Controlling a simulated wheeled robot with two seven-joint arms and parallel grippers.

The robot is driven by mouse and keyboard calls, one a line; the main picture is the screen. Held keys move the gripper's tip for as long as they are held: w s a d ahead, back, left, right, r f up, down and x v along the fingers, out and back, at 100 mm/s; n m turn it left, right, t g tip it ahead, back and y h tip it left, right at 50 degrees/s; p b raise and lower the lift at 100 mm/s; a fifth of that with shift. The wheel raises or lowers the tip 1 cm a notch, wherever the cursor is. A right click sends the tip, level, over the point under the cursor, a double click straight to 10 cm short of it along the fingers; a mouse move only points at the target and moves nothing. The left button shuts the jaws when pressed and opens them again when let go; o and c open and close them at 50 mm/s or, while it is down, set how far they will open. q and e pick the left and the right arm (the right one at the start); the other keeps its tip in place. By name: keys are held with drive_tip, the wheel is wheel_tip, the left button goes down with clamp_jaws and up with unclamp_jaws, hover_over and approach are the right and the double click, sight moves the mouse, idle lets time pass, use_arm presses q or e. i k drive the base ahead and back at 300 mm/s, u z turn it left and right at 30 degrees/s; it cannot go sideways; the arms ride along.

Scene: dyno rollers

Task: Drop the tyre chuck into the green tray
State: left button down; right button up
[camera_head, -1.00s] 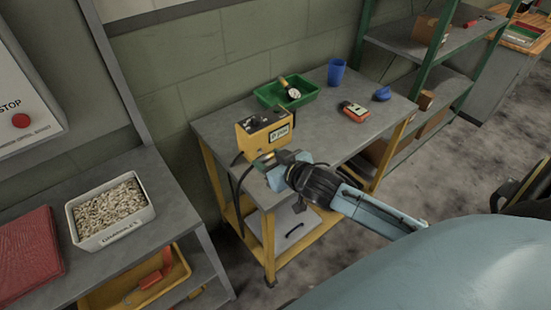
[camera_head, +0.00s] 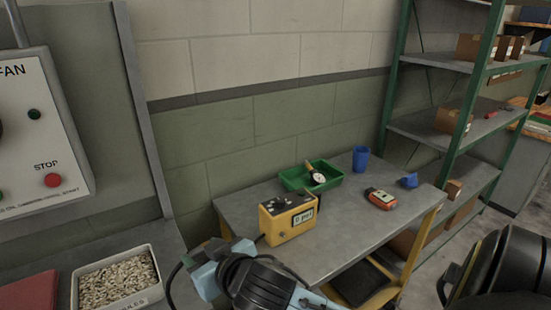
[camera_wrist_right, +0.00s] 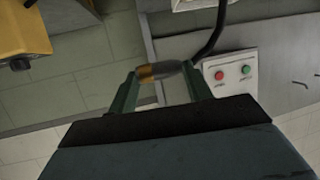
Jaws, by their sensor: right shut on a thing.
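My right gripper (camera_head: 208,268) is at the bottom of the head view, left of and nearer than the yellow box with a display (camera_head: 290,217). In the right wrist view it is shut on the tyre chuck (camera_wrist_right: 160,71), a brass and grey cylinder lying across between the two fingers. A black hose runs up from the chuck's right end there. In the head view the chuck is mostly hidden by the gripper. The green tray (camera_head: 294,180) stands at the back of the grey table, beyond the box, apart from the gripper. My left gripper is not in view.
A round gauge (camera_head: 316,174) lies in the green tray. A red and grey device (camera_head: 381,199), a blue cup (camera_head: 360,158) and another blue object (camera_head: 409,181) are to its right. A bin of pellets (camera_head: 116,280) stands at left. Green shelving (camera_head: 447,130) is at right.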

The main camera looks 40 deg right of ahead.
sight(326, 188)
drive_tip(key=u, duration=2.55)
drive_tip(key=k, duration=1.65)
drive_tip(key=z, duration=2.45)
drive_tip(key=i, duration=0.5)
drive_tip(key=z, duration=0.05)
